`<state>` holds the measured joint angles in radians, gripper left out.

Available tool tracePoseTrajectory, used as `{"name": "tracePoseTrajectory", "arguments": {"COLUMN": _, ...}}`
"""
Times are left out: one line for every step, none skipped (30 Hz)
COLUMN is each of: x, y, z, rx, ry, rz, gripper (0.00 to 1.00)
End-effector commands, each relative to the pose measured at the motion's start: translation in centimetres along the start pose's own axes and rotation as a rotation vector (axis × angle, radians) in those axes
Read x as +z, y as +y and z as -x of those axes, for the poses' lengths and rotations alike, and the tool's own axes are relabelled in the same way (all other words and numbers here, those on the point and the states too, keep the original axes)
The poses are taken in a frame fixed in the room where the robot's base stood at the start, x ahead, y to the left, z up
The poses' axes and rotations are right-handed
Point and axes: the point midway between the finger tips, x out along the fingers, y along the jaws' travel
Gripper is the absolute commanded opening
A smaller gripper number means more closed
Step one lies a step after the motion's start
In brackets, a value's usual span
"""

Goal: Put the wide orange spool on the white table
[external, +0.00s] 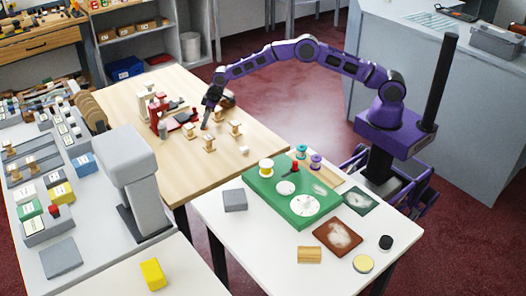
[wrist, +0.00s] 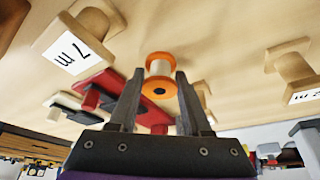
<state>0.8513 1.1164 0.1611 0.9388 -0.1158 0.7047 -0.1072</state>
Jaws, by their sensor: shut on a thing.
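The wide orange spool (wrist: 158,85) shows in the wrist view, with orange flanges, a pale wound middle and a dark hole. It sits between the two fingertips of my gripper (wrist: 159,76), which is shut on it. In the external view my gripper (external: 207,118) is low over the wooden table (external: 262,142), with a small orange bit of the spool (external: 204,127) below the fingers. I cannot tell whether the spool touches the tabletop. The white table (external: 213,213) stands in front and to the right, holding a green board (external: 262,191).
Wooden spools (external: 209,144) with labels stand close around my gripper, and a red device (external: 160,115) is to its left. The white table also carries a grey block (external: 234,200), a brown tile (external: 338,236) and a wooden piece (external: 309,255). Its front left is clear.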

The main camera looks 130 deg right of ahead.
Motion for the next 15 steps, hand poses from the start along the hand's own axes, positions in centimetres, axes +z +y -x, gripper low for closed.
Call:
{"name": "tracePoseTrajectory", "arguments": {"x": 0.03, "y": -0.02, "z": -0.07, "rx": 0.0, "ry": 0.0, "rz": 0.0, "gripper": 0.54}}
{"name": "tracePoseTrajectory", "arguments": {"x": 0.02, "y": -0.02, "z": -0.04, "rx": 0.0, "ry": 0.0, "rz": 0.0, "gripper": 0.59}}
{"name": "tracePoseTrajectory", "arguments": {"x": 0.02, "y": -0.02, "z": -0.05, "rx": 0.0, "ry": 0.0, "rz": 0.0, "gripper": 0.66}}
{"name": "tracePoseTrajectory", "arguments": {"x": 0.02, "y": -0.02, "z": -0.05, "rx": 0.0, "ry": 0.0, "rz": 0.0, "gripper": 0.72}}
{"name": "tracePoseTrajectory", "arguments": {"x": 0.02, "y": -0.02, "z": -0.05, "rx": 0.0, "ry": 0.0, "rz": 0.0, "gripper": 0.77}}
{"name": "tracePoseTrajectory", "arguments": {"x": 0.02, "y": -0.02, "z": -0.04, "rx": 0.0, "ry": 0.0, "rz": 0.0, "gripper": 0.78}}
{"name": "tracePoseTrajectory", "arguments": {"x": 0.02, "y": -0.02, "z": -0.04, "rx": 0.0, "ry": 0.0, "rz": 0.0, "gripper": 0.78}}
{"name": "tracePoseTrajectory", "arguments": {"x": 0.02, "y": -0.02, "z": -0.04, "rx": 0.0, "ry": 0.0, "rz": 0.0, "gripper": 0.78}}
{"name": "tracePoseTrajectory", "arguments": {"x": 0.02, "y": -0.02, "z": -0.04, "rx": 0.0, "ry": 0.0, "rz": 0.0, "gripper": 0.78}}
{"name": "tracePoseTrajectory", "arguments": {"x": 0.02, "y": -0.02, "z": -0.04, "rx": 0.0, "ry": 0.0, "rz": 0.0, "gripper": 0.78}}
{"name": "tracePoseTrajectory", "arguments": {"x": 0.02, "y": -0.02, "z": -0.04, "rx": 0.0, "ry": 0.0, "rz": 0.0, "gripper": 0.78}}
{"name": "tracePoseTrajectory", "arguments": {"x": 0.02, "y": -0.02, "z": -0.04, "rx": 0.0, "ry": 0.0, "rz": 0.0, "gripper": 0.78}}
{"name": "tracePoseTrajectory", "arguments": {"x": 0.0, "y": -0.02, "z": -0.01, "rx": 0.0, "ry": 0.0, "rz": 0.0, "gripper": 0.78}}
{"name": "tracePoseTrajectory", "arguments": {"x": -0.03, "y": -0.02, "z": 0.06, "rx": 0.0, "ry": 0.0, "rz": 0.0, "gripper": 0.78}}
{"name": "tracePoseTrajectory", "arguments": {"x": -0.1, "y": -0.01, "z": 0.23, "rx": 0.0, "ry": 0.0, "rz": 0.0, "gripper": 0.78}}
